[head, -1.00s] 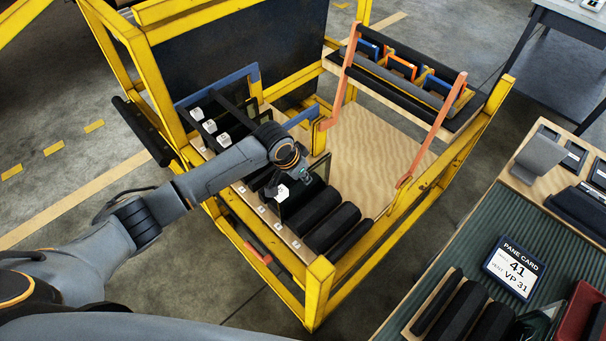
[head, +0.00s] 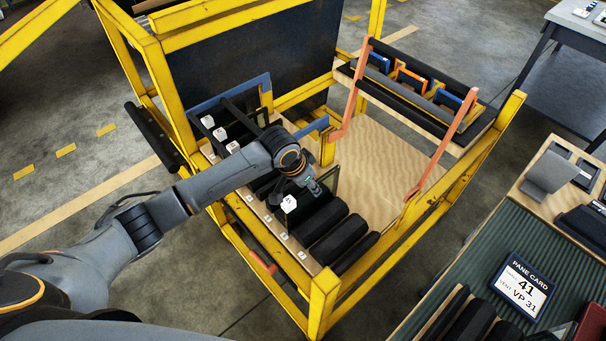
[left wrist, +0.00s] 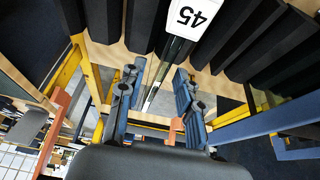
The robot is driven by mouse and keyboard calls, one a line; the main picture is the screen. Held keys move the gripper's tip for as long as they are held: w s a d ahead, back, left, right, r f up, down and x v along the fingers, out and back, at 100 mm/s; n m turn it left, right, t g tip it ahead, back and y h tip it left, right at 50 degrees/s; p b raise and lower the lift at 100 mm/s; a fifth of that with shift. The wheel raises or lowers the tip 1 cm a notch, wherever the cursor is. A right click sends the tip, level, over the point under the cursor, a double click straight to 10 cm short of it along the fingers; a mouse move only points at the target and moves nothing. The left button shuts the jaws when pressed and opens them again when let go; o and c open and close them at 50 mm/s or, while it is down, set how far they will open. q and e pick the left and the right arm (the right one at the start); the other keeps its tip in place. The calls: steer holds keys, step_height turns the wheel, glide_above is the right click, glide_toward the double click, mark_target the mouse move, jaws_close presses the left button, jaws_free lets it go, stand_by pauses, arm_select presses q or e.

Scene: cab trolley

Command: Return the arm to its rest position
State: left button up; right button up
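My left arm (head: 190,197) reaches from the left over the yellow trolley (head: 322,290). My left gripper (left wrist: 158,75) is open in the left wrist view, with one finger on each side of a thin upright pane (left wrist: 168,52). Gaps show between the fingers and the pane. The pane carries a white tag reading 45 (left wrist: 192,14), and the tag also shows in the head view (head: 289,203). The pane stands among black padded dividers (head: 322,221) in the trolley's front rack. In the head view, my wrist hides part of the pane and the fingertips. My right gripper is not in view.
Yellow posts and an orange bar (head: 444,143) stand around the trolley's plywood deck (head: 376,160). A raised rack with blue and orange frames (head: 410,78) is at the back right. A green-topped bench (head: 480,262) with a pane card (head: 522,288) stands at the right.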

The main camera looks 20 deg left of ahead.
arm_select(q)
steer(key=v, duration=1)
